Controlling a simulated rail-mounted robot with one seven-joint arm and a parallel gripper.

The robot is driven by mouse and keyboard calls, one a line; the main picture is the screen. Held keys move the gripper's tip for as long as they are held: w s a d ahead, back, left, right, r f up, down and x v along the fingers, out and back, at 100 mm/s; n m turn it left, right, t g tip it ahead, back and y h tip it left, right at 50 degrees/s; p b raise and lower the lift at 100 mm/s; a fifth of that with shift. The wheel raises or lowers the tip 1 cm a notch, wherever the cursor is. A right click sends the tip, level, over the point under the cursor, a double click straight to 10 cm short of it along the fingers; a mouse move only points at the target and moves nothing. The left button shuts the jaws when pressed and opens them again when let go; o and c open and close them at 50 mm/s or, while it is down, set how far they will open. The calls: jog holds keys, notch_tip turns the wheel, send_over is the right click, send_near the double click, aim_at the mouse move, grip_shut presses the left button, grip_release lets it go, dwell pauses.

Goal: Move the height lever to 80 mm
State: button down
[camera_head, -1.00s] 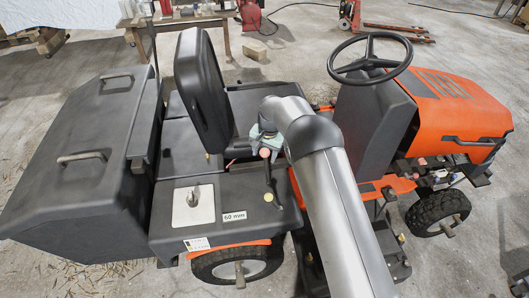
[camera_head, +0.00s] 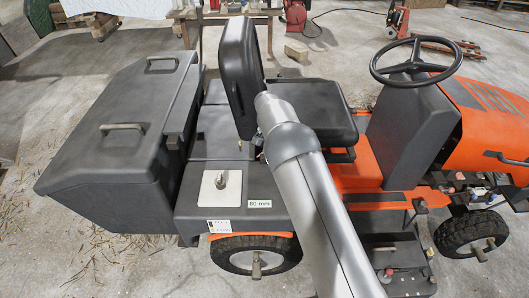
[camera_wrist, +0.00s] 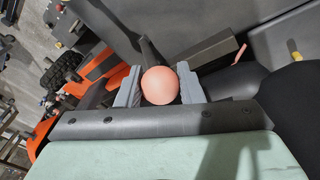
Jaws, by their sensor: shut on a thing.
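The height lever's round pink-orange knob (camera_wrist: 160,86) sits between the two grey fingers of my gripper (camera_wrist: 159,88) in the wrist view. The fingers are shut on it from both sides. A dark lever shaft (camera_wrist: 152,52) shows beyond the knob. In the head view, my arm hides the lever and the gripper. The small white height label (camera_head: 259,204) on the dark fender appears to read 80 mm, though its first digit is a little blurred.
The orange ride-on mower has a black seat (camera_head: 310,108) beside my arm and a steering wheel (camera_head: 411,60) at right. A large dark grass box (camera_head: 110,130) stands at left. A white plate with a small knob (camera_head: 220,187) is on the fender.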

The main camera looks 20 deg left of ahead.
jog(key=shift+s+a, duration=0.1)
jog(key=shift+a, duration=0.1)
jog(key=c, duration=1)
grip_release()
jog(key=shift+f, duration=0.1)
jog(key=b+v, duration=0.1)
jog(key=v, duration=1.6)
jog(key=shift+a, duration=0.25)
